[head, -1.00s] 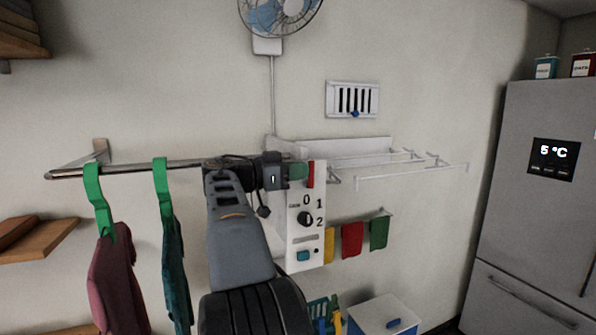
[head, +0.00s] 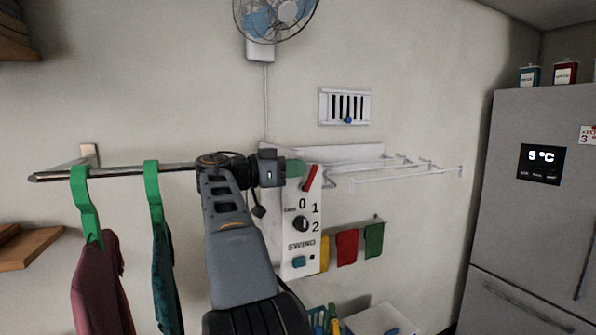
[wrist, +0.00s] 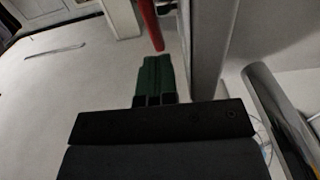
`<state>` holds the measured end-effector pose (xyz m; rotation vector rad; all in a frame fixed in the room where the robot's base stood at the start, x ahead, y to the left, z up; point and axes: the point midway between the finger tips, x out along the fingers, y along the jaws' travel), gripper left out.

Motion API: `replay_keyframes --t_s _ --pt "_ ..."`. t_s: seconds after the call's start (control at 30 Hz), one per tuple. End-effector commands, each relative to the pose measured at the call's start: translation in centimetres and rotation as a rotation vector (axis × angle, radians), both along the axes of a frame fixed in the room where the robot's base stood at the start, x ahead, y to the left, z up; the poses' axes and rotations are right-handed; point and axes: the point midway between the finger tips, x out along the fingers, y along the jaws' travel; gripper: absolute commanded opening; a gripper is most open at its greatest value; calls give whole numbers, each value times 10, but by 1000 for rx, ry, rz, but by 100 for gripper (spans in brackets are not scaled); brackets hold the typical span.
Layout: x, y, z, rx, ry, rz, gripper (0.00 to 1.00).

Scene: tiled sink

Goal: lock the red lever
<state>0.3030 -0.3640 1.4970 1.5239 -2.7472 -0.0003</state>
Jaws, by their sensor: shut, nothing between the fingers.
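The red lever (head: 310,178) is on the upper part of the white control panel (head: 297,258), tilted with its top leaning to the right. My gripper (head: 294,168) has green fingertips, shut and empty, just left of the lever's upper part. In the wrist view the shut green fingers (wrist: 154,78) point toward the red lever (wrist: 149,24), whose end is just beyond the tips. I cannot tell whether they touch.
The panel has a dial (head: 301,224) and a teal button (head: 299,262). A metal rail (head: 115,171) with green hangers runs to the left. A white drying rack (head: 400,172) is on the wall to the right. A fridge (head: 535,220) stands farther right.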

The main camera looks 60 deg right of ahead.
Motion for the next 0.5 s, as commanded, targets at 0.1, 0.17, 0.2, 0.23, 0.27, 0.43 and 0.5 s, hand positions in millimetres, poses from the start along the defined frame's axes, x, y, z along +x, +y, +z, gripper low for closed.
replay_keyframes --t_s 0.1,0.17,0.2,0.23,0.27,0.43,0.5 --pt "7 15 9 -1 -2 2 0" --pt "10 24 14 0 -2 0 0" --pt "15 30 16 -1 -3 0 0" --pt "18 35 18 -2 -3 0 0" --pt "22 40 20 -1 -2 0 0" --pt "38 66 35 -1 -2 2 0" --pt "44 75 39 -1 -2 3 0"
